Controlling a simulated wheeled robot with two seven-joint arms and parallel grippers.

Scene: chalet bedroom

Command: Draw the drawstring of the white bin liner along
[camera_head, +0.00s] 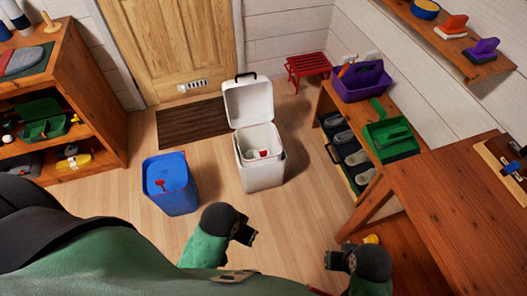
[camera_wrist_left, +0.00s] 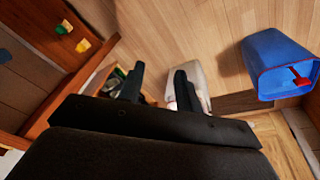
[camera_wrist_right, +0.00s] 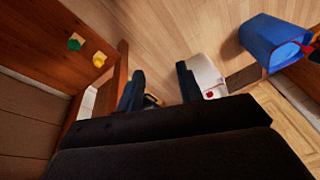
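A white bin (camera_head: 262,165) stands on the floor in the middle of the head view, its lid (camera_head: 249,103) raised. A white liner (camera_head: 257,139) shows inside it, with a small red piece (camera_head: 263,153), probably the drawstring, at its near side. The white bin shows partly behind the fingers in the right wrist view (camera_wrist_right: 208,72). My left gripper (camera_head: 248,236) is open and empty, nearer to me than the bin. My right gripper (camera_head: 337,259) is open and empty, lower right of the bin. Neither touches the bin. How the drawstring runs is too small to tell.
A blue bin (camera_head: 172,190) with a red piece (camera_head: 161,184) at its top stands left of the white bin. A shelf (camera_head: 100,155) is at the left, a bench (camera_head: 328,103) and wooden table (camera_head: 440,170) at the right. A dark mat (camera_head: 190,125) lies before the door.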

